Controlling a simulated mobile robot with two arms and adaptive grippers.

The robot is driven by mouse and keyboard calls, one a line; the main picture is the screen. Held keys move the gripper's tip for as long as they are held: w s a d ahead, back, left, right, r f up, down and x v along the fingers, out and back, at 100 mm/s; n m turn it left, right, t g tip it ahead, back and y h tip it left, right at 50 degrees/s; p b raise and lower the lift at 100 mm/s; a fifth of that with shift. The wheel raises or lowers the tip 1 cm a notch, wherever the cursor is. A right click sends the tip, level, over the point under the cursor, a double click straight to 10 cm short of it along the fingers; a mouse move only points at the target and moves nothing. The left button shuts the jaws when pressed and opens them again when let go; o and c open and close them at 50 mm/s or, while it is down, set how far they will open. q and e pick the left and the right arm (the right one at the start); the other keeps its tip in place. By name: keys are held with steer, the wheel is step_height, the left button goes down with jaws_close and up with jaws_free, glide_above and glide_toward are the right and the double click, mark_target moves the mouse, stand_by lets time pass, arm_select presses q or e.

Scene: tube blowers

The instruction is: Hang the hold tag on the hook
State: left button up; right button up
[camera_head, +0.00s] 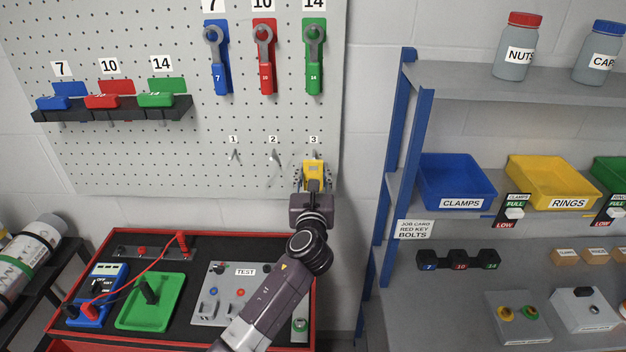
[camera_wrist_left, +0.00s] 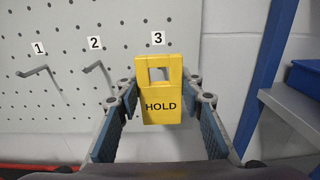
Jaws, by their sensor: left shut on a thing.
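The yellow hold tag (camera_wrist_left: 161,105) has a square opening near its top and the word HOLD. In the left wrist view it is upright between the fingers of my left gripper (camera_wrist_left: 158,110), which is shut on it. The tag also shows in the head view (camera_head: 314,169), just below the number 3 label. Hook 1 (camera_wrist_left: 38,71) and hook 2 (camera_wrist_left: 97,66) stick out of the pegboard, empty. My right gripper is out of view.
The pegboard (camera_head: 120,170) ends just right of label 3. A blue shelf post (camera_head: 395,150) stands further right. Below is a red-edged bench with a green tray (camera_head: 150,302), a meter (camera_head: 97,292) and a test panel (camera_head: 228,292).

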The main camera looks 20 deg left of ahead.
arm_select(q)
steer(key=shift+f+b+x, duration=0.2)
steer(key=shift+b+x, duration=1.6)
steer(key=shift+x, duration=0.75)
steer(key=shift+w+a+f, duration=0.15)
steer(key=shift+w+a, duration=0.05)
steer(key=shift+w, duration=0.35)
steer(key=shift+f, duration=0.1)
steer(key=o, duration=1)
